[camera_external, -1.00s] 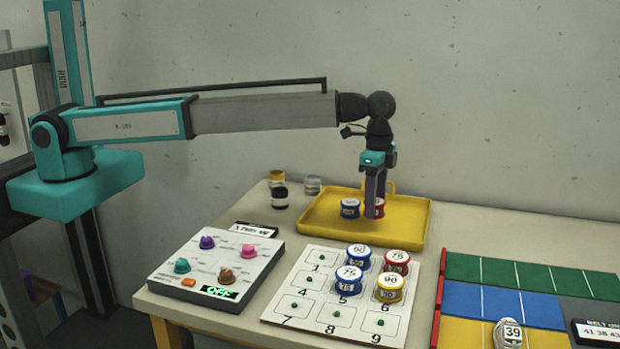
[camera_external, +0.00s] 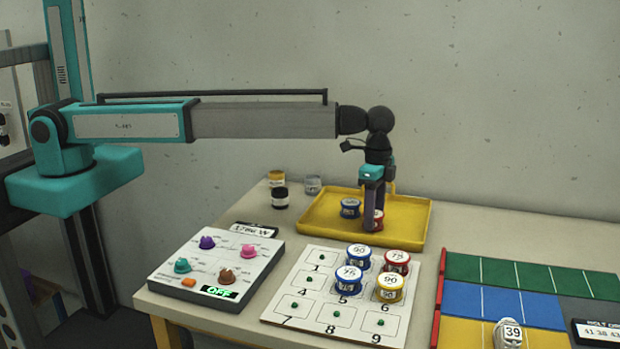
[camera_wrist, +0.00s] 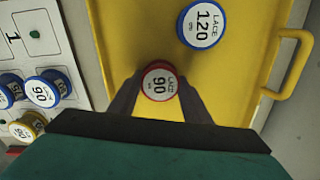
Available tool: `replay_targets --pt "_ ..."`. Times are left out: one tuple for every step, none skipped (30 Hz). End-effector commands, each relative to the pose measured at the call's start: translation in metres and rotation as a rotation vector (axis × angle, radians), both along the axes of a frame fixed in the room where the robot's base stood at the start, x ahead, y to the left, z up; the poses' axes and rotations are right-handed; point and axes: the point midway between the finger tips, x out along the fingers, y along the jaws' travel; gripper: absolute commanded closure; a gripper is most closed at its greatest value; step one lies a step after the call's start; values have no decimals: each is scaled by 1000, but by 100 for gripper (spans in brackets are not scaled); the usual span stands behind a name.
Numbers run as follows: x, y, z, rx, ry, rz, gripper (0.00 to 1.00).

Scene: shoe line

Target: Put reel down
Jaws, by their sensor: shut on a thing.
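My gripper (camera_external: 372,215) is shut on a red reel (camera_external: 378,219) labelled LACE 90, low over or on the yellow tray (camera_external: 410,225). In the wrist view the red reel (camera_wrist: 160,82) sits between my two fingertips. I cannot tell whether it touches the tray floor. A blue reel (camera_external: 350,208) marked LACE 120 stands in the tray to its left. It also shows above and right in the wrist view (camera_wrist: 202,24).
A white numbered board (camera_external: 305,318) in front holds several reels: two blue, one red (camera_external: 396,262), one yellow (camera_external: 389,287). A knob panel (camera_external: 215,265) is at left, and small jars (camera_external: 280,198) stand behind. The tray's right side is clear.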

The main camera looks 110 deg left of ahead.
Motion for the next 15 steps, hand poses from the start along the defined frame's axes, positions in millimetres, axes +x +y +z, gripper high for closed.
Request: replay_targets --pt "0 0 0 0 0 0 78" --pt "0 0 -1 0 0 0 78" --pt "0 0 -2 0 0 0 78" --pt "0 0 -2 0 0 0 78" --pt "0 0 -3 0 0 0 78" --pt "0 0 -3 0 0 0 53" --pt "0 0 -3 0 0 0 48" --pt "0 0 -3 0 0 0 43" --pt "0 0 -3 0 0 0 37" --pt "0 0 -3 0 0 0 37" --pt "0 0 -3 0 0 0 37" --pt "0 0 -3 0 0 0 37" --pt "0 0 -2 0 0 0 37" --pt "0 0 -2 0 0 0 37" --pt "0 0 -2 0 0 0 37"
